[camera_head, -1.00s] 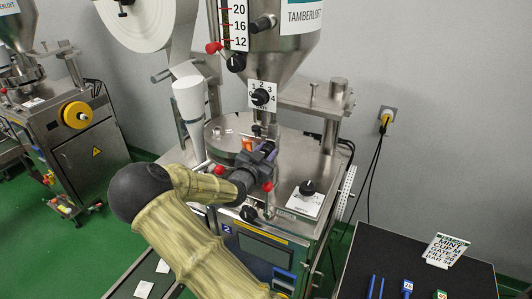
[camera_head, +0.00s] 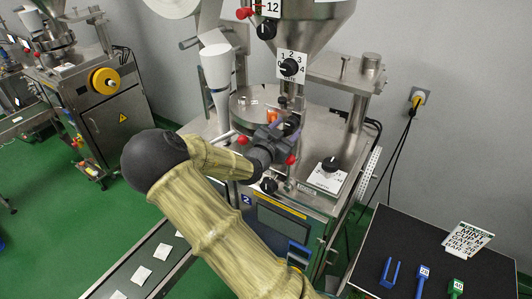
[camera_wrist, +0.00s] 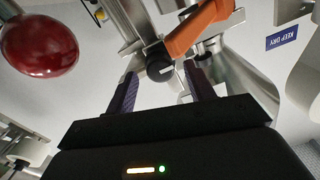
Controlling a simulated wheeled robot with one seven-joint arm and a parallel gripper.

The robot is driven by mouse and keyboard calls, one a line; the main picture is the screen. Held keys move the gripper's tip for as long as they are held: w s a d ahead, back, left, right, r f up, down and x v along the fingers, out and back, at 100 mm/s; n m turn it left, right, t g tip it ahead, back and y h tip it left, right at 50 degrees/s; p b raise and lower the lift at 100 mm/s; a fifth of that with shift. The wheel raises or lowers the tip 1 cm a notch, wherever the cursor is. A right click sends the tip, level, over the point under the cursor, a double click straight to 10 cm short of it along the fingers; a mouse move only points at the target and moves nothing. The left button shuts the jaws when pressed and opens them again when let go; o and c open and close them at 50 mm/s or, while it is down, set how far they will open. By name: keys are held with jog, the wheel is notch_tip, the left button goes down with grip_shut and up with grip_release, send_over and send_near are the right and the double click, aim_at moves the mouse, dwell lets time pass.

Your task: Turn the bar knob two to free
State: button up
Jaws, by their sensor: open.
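My gripper (camera_head: 284,126) is in front of the steel machine's round turntable, under the hopper, with its purple-padded fingers apart. In the wrist view its open fingertips (camera_wrist: 160,78) show a dark round knob (camera_wrist: 158,62) beyond and between them; I cannot tell if they touch it. An orange lever (camera_wrist: 200,25) crosses just above that knob. Other black knobs are the numbered dial knob (camera_head: 290,67) under the hopper, one on a white plate (camera_head: 332,164) at the right, and one on the front edge (camera_head: 268,186). I cannot tell which is bar knob two.
Red balls (camera_head: 291,160) (camera_head: 240,139) flank my gripper; a large one (camera_wrist: 40,43) is close in the wrist view. A dark table (camera_head: 400,240) at the lower right holds blue and green pieces and a text card (camera_head: 468,238). A conveyor (camera_head: 150,258) runs at the lower left.

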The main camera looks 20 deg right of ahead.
jog(key=b+v, duration=0.3)
jog(key=v, duration=1.1)
notch_tip(320, 180, down, 11)
jog(key=s+a+n+g+y, duration=0.25)
jog(key=n+y, duration=0.25)
jog(key=y, duration=0.5)
jog(key=s+r+n+g+y, duration=0.1)
jog(key=s+n+g+y, duration=0.1)
jog(key=s, duration=0.5)
jog(key=s+a+r+n+g+y, duration=0.1)
jog(key=s+n+g+y, duration=0.1)
jog(key=s+n+g, duration=0.2)
jog(key=s+n, duration=0.2)
jog(key=s, duration=0.1)
jog(key=shift+s+a+r, duration=0.15)
jog(key=shift+a+r, duration=0.15)
jog(key=shift+r, duration=0.05)
